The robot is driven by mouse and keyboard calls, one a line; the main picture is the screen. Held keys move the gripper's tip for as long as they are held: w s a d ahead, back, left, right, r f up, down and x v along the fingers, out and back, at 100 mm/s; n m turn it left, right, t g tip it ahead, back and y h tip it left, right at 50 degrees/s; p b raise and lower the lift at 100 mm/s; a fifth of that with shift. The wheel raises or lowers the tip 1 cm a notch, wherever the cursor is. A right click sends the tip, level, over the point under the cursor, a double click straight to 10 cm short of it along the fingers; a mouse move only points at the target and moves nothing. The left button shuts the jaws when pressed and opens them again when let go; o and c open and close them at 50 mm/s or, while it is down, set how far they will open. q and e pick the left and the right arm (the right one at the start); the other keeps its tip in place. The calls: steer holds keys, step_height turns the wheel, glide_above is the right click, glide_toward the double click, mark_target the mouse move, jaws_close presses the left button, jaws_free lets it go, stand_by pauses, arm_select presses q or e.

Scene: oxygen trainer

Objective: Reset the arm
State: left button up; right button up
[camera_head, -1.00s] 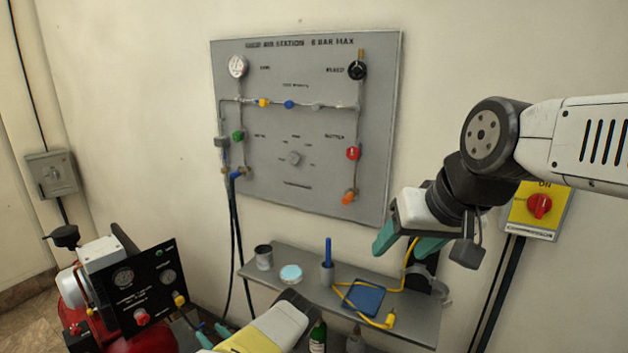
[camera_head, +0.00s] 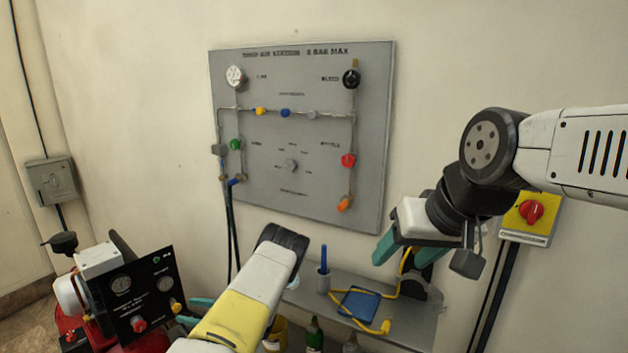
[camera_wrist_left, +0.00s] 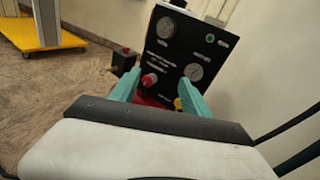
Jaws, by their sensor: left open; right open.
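My right gripper (camera_head: 408,248) is at the right in the head view, in front of the wall and above the shelf. Its teal fingers are apart and empty. My left arm comes in from the bottom in the head view, its white and yellow link in front of the shelf. Of my left gripper, only a bit of teal finger (camera_head: 195,308) shows there, beside the black gauge panel (camera_head: 142,297). In the left wrist view my left gripper (camera_wrist_left: 158,92) has its two teal fingers spread, empty, facing that panel (camera_wrist_left: 190,52).
A grey air-station board (camera_head: 300,140) with gauges and coloured valves hangs on the wall. A yellow switch box (camera_head: 531,216) is at right. A yellow cart (camera_wrist_left: 47,25) stands on the floor.

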arm_select(q)
steer(key=s+d+r+n+g+h, duration=0.2)
steer(key=s+r+n+h, duration=0.15)
steer(key=r, duration=0.35)
steer(key=s+d+r+n+g+h, duration=0.25)
steer(key=r+n, duration=0.25)
steer(key=r, duration=0.3)
steer(key=s+d+r+n+g+h, duration=0.1)
steer(key=s+r+n+g+h, duration=0.1)
steer(key=s+r+n, duration=0.35)
steer(key=s+d+r+n+t+h, duration=0.2)
steer(key=s+d+r+t+h, duration=0.2)
steer(key=s+d+r, duration=0.5)
steer(key=s+d+r+n+t+h, duration=0.3)
steer(key=s+d+r+h, duration=0.3)
steer(key=s+d+r, duration=0.3)
step_height(320, 180, up, 5)
steer(key=shift+s+d+f+t+h, duration=0.1)
steer(key=shift+s+d+t+h, duration=0.2)
steer(key=shift+d+t, duration=0.4)
